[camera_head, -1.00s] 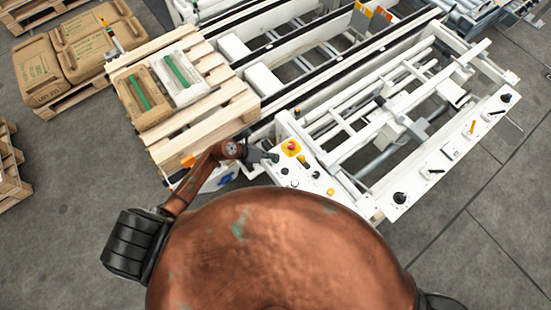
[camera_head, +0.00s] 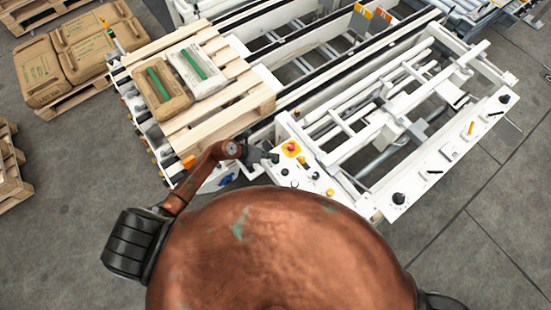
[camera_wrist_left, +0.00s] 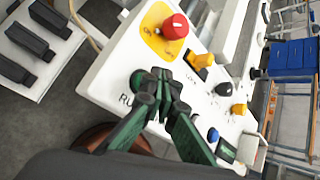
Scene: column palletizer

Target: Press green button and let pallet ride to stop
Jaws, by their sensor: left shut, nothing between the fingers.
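The white control panel (camera_head: 300,180) is at the near end of the conveyor. In the left wrist view it carries a red mushroom button (camera_wrist_left: 175,26) on a yellow plate, with several knobs. My left gripper (camera_head: 268,158) is shut and empty, its fingertips down at the panel beside printing that starts "RU". It also shows in the left wrist view (camera_wrist_left: 158,88). The wooden pallet (camera_head: 248,98) lies on the conveyor, bearing a brown sack (camera_head: 158,97) and a white sack (camera_head: 203,62).
An open white roller frame (camera_head: 390,120) lies right of the pallet, with a second row of controls (camera_head: 450,150) on its right side. Another pallet with brown sacks (camera_head: 45,70) stands at upper left. Grey floor is clear at lower right.

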